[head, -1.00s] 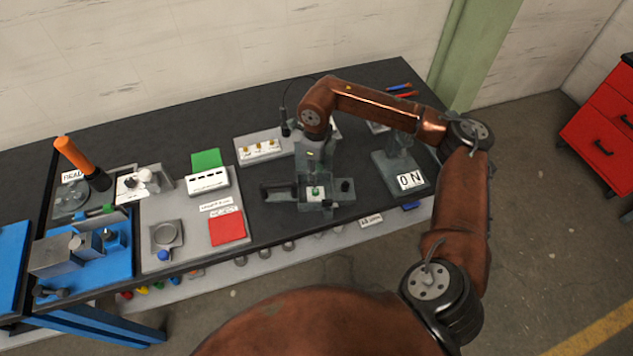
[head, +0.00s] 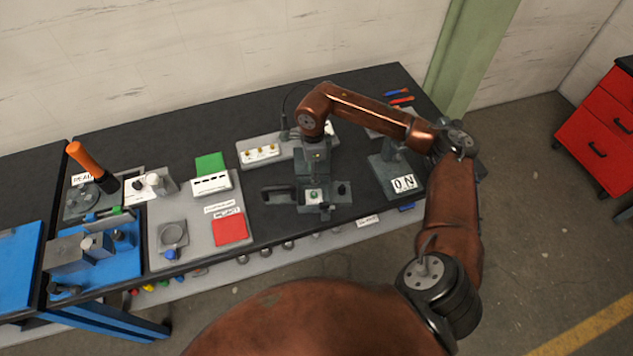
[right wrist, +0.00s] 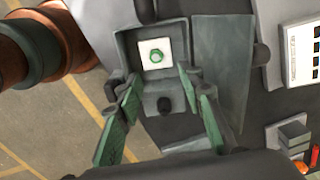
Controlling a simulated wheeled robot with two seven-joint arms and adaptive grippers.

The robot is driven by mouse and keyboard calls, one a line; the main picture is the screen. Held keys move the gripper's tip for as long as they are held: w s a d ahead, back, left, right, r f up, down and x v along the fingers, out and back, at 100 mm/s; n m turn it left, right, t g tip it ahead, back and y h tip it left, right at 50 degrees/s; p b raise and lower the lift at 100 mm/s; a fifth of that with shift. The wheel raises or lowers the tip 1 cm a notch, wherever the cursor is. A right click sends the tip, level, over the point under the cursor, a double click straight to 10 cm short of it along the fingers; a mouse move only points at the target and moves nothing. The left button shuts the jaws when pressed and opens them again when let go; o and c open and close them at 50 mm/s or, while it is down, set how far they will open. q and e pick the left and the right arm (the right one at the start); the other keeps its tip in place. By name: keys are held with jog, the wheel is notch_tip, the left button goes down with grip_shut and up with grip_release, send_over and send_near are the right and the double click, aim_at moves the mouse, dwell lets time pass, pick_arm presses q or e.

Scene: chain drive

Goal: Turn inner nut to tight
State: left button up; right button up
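A green nut (head: 314,195) sits on a white square plate in a dark grey holder in the middle of the bench. In the right wrist view the nut (right wrist: 154,57) is on the white plate (right wrist: 147,45) inside the raised-wall holder (right wrist: 124,47). My right gripper (right wrist: 158,80) is open, its green-padded fingers apart with nothing between them. The nut appears just past the fingertips, roughly centred between them; the height gap cannot be told. In the head view my right gripper (head: 313,176) points down behind the nut. My left gripper is not in view.
A stand with an ON sign (head: 404,183) is to the right. A grey board with a red square (head: 230,230) is to the left. A white-grey panel (head: 262,153) lies behind.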

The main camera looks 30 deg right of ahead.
aim_at(315, 193)
jog(key=n+p, duration=0.1)
jog(key=n, duration=0.1)
jog(key=f+n+p, duration=0.2)
jog(key=n, duration=0.1)
jog(key=shift+s+n+p, duration=0.25)
jog(key=shift+n+p, duration=0.05)
jog(key=shift+p, duration=0.1)
pick_arm(q)
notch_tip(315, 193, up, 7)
jog(key=p, duration=0.1)
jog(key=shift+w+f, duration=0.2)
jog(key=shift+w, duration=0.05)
pick_arm(e)
notch_tip(315, 193, down, 8)
jog(key=shift+f, duration=0.2)
jog(key=shift+c, duration=0.2)
grip_shut()
